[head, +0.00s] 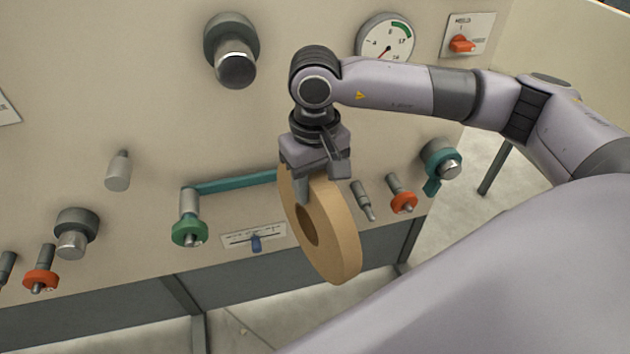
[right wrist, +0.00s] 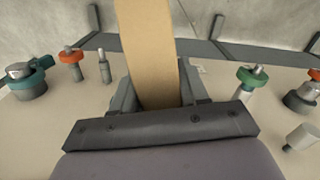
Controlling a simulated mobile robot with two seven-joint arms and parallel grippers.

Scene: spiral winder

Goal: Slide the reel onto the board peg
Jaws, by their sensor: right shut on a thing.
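The reel (head: 343,232) is a tan ring with a round hole, in front of the board (head: 150,110). My right gripper (head: 320,186) is shut on the reel's upper rim, and the reel hangs below it. In the right wrist view the reel (right wrist: 147,50) shows edge-on between the fingers. Bare grey pegs stick out of the board: one at the left (head: 118,171) and a thin one (head: 363,201) just right of the reel. I cannot tell which is the board peg. No peg shows through the reel's hole. My left gripper is not in view.
A green-collared crank with a teal arm (head: 235,182) is left of the reel. A slider (head: 255,241) sits low beside it. An orange-collared post (head: 402,196) and a teal clamp (head: 442,165) are to the right. Large knobs (head: 232,58) and a dial (head: 386,40) are above.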

